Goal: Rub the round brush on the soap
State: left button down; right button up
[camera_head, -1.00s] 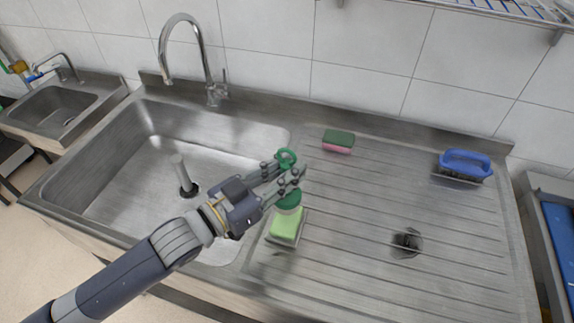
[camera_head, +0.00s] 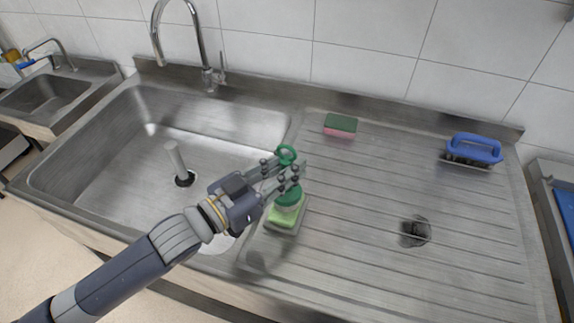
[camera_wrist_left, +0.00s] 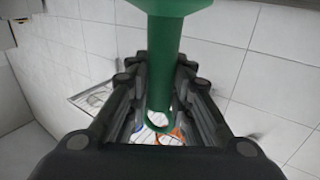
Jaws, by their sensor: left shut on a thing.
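My left gripper (camera_head: 283,172) is shut on the green handle of the round brush (camera_head: 289,193). The handle ring shows above the fingers. In the left wrist view the green brush handle (camera_wrist_left: 164,60) stands between the two fingers. The brush head is low over the light green soap (camera_head: 284,215), which sits in a grey dish (camera_head: 300,226) at the left edge of the drainboard. The head overlaps the soap in the head view and seems to touch it, but the contact itself is hidden. My right gripper is not in view.
The sink basin (camera_head: 120,150) with an upright drain pipe (camera_head: 176,158) is at left, under a tall faucet (camera_head: 206,50). A green and pink sponge (camera_head: 340,125) and a blue-handled brush (camera_head: 473,149) lie at the back of the drainboard. A dark scourer (camera_head: 416,231) lies at right.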

aim_at(286, 146)
pick_arm(q)
jog(key=shift+f, duration=0.2)
dwell(0.5)
jog(key=shift+f+b, duration=0.3)
jog(key=shift+f, duration=0.05)
dwell(0.5)
jog(key=shift+r, duration=0.1)
notch_tip(286, 146, up, 7)
jog(key=p, duration=0.7)
dwell(0.4)
dwell(0.4)
